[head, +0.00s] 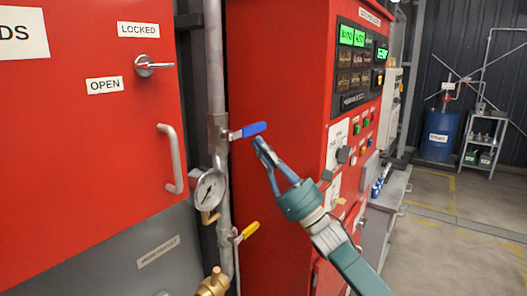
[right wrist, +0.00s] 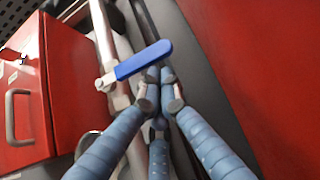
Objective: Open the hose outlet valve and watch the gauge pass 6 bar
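A valve with a blue lever (head: 254,129) sits on the grey vertical pipe (head: 214,80); the lever points right, across the pipe. Below it is a round white pressure gauge (head: 210,190), its reading too small to make out. A yellow lever (head: 249,231) points up and right lower down, above a brass fitting (head: 213,284). My right gripper (head: 259,143) is just below the blue lever's free end. In the right wrist view its fingertips (right wrist: 160,76) are together, close under the blue lever (right wrist: 144,60), with nothing between them; contact is unclear. My left gripper is not visible.
A red cabinet with a grab handle (head: 171,158) and a small latch (head: 151,66) stands left of the pipe. A red control panel (head: 358,65) with lit green displays stands right. Open floor (head: 450,250) lies at far right, before a blue drum (head: 439,135) and a shelf rack (head: 484,140).

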